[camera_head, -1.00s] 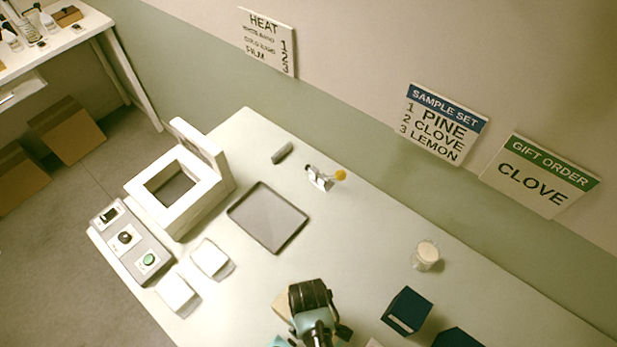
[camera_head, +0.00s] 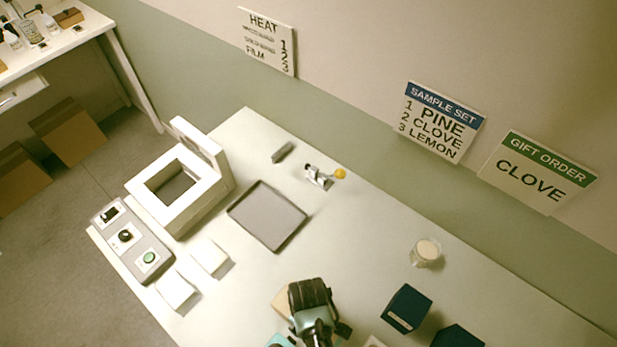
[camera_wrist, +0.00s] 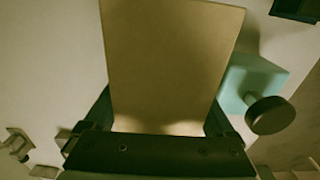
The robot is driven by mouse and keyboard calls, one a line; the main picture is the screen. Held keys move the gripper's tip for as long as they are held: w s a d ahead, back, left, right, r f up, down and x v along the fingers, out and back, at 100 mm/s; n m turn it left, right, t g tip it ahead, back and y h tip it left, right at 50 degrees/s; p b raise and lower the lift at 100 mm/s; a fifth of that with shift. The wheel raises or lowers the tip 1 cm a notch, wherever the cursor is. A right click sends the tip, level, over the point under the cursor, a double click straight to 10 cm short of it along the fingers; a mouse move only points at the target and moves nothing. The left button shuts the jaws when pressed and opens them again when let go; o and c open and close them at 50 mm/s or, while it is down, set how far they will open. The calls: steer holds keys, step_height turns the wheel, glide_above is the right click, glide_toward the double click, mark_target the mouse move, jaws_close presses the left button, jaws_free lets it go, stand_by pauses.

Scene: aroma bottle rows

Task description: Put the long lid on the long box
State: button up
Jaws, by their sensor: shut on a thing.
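My gripper (camera_wrist: 162,125) is shut on a tan, flat-faced piece (camera_wrist: 172,65), which looks like the long lid. The piece extends away between the two fingers and fills the middle of the wrist view. In the head view my wrist covers the fingers, and part of a tan piece (camera_head: 281,301) shows at its left side. I cannot make out the long box for certain. A pale piece (camera_head: 375,342) is cut off by the bottom edge of the head view, right of my wrist.
A teal thing with a dark round knob (camera_wrist: 270,114) is close right of the held piece. Dark blue boxes (camera_head: 406,308) and a glass with pale contents (camera_head: 426,252) stand to the right. A grey tray (camera_head: 267,216) and white open-lidded unit (camera_head: 178,188) are further left.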

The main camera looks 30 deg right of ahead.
steer(key=shift+s+a+f+b, duration=0.2)
steer(key=shift+s+f+b, duration=0.2)
steer(key=shift+f, duration=0.3)
steer(key=shift+s+a+f+b, duration=0.2)
steer(key=shift+s+f+b, duration=0.2)
steer(key=shift+f, duration=0.3)
steer(key=o, duration=1.1)
steer(key=r+p, duration=0.1)
steer(key=w+r+p, duration=0.1)
steer(key=r+p, duration=0.2)
steer(key=shift+w+d+r+p, duration=0.15)
steer(key=shift+w+d+p, duration=0.15)
steer(key=shift+d+p, duration=0.1)
steer(key=shift+r+p, duration=2.3)
steer(key=shift+r, duration=0.2)
